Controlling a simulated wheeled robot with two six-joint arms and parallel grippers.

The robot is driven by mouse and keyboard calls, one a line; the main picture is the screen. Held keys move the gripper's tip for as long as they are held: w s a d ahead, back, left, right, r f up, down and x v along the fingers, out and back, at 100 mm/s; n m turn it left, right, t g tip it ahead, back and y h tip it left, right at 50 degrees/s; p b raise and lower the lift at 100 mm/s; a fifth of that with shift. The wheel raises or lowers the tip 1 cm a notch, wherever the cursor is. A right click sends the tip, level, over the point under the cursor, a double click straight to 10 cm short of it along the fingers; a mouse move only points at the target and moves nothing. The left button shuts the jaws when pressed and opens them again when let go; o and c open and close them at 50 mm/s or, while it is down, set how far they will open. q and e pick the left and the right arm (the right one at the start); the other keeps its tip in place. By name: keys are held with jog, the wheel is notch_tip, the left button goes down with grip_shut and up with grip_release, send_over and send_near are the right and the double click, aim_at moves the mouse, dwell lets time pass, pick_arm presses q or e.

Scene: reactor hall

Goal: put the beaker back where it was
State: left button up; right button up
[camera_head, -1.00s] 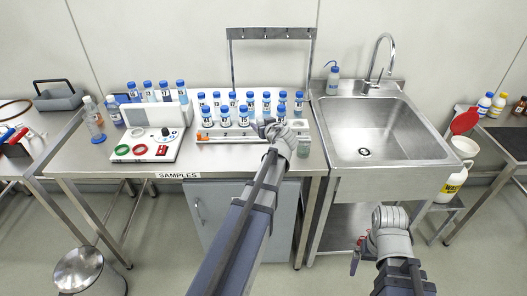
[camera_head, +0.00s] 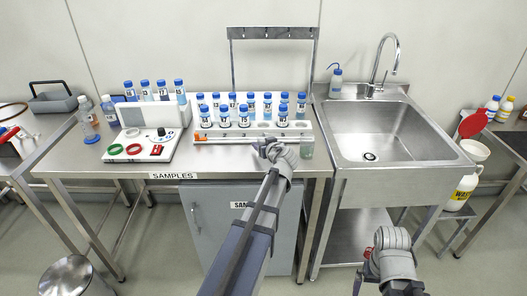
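A white rack (camera_head: 220,138) with several blue-capped vials stands behind my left gripper. A white device (camera_head: 140,148) with red and green rings is at the left. The sink (camera_head: 375,135) is at the right. A hook stand (camera_head: 232,62) rises behind the rack.

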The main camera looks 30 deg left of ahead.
pick_arm(q)
jog(key=shift+f, duration=0.25)
pick_arm(e)
jog(key=shift+f, duration=0.25)
pick_arm(q)
jog(key=shift+f, duration=0.2)
jog(key=o, duration=1.4)
jog(key=shift+o, duration=0.2)
jog(key=shift+r, duration=0.2)
jog(key=shift+s+d+r+p, duration=0.2)
jog(key=shift+p, duration=0.1)
jog(key=p+v, duration=0.4)
jog(key=v, duration=0.7)
jog(key=shift+s+d, duration=0.1)
jog(key=shift+d, duration=0.1)
pick_arm(e)
notch_tip(320, 180, up, 5)
jog(key=shift+f, duration=0.2)
